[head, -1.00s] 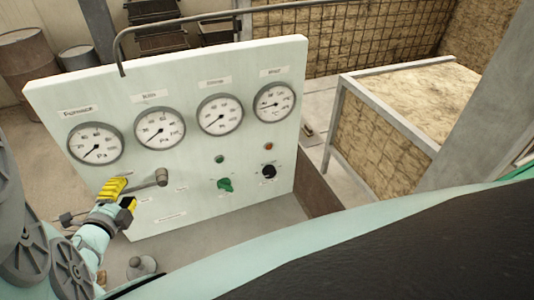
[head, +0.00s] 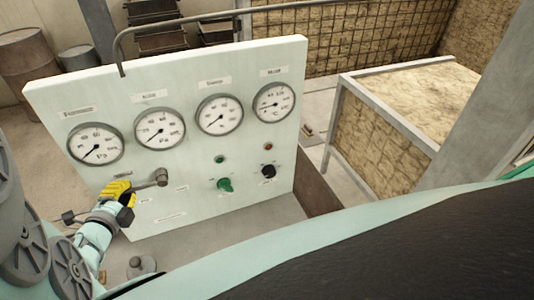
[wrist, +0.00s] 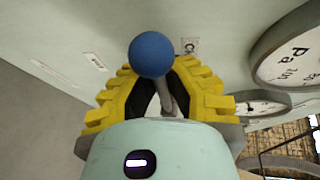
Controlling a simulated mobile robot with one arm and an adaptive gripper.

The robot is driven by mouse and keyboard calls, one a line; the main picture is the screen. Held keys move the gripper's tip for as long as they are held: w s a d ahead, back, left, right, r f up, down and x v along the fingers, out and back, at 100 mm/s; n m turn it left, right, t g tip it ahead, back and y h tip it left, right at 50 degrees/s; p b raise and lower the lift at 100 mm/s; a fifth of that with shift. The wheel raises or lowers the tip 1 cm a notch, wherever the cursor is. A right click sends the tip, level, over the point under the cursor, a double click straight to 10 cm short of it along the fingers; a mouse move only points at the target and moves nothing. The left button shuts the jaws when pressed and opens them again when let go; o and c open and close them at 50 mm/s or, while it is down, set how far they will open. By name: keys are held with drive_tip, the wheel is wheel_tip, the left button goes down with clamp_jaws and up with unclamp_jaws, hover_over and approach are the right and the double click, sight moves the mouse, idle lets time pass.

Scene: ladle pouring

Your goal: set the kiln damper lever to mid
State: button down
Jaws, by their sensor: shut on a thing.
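The control panel (head: 200,150) carries the damper lever (head: 150,184), a grey shaft on a round pivot. In the head view the shaft reaches left and slightly down from the pivot into my yellow-fingered gripper (head: 120,190). In the wrist view my gripper (wrist: 160,88) is shut around the lever's shaft (wrist: 168,100). The lever's blue ball knob (wrist: 153,54) sticks out past the fingertips. In the head view the fingers hide the knob. The small labels by the lever are too small to read.
Several round gauges (head: 160,129) line the panel's upper part. A green knob (head: 225,184) and a black knob (head: 268,171) sit right of the lever. A grey pipe (head: 200,18) runs over the panel's top edge. Bare floor shows below the panel.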

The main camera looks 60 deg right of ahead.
sight(149, 192)
drive_tip(key=shift+f, duration=0.15)
drive_tip(key=f+n+h+b, duration=0.1)
drive_tip(key=f+n+b, duration=0.1)
drive_tip(key=b, duration=0.1)
drive_tip(key=d+f+n+b, duration=0.1)
drive_tip(key=n+b, duration=0.1)
drive_tip(key=b, duration=0.1)
drive_tip(key=s+f+n+h+b, duration=0.1)
drive_tip(key=f+n+b, duration=0.1)
drive_tip(key=shift+d+f+t+h+b, duration=0.15)
drive_tip(key=shift+f+t+h+b, duration=0.15)
drive_tip(key=shift+t+b, duration=0.1)
drive_tip(key=shift+s+d+f+n+t+h+b, duration=0.3)
drive_tip(key=shift+d+f+n+t+b, duration=0.15)
drive_tip(key=shift+n+b, duration=0.5)
drive_tip(key=c, duration=1)
unclamp_jaws()
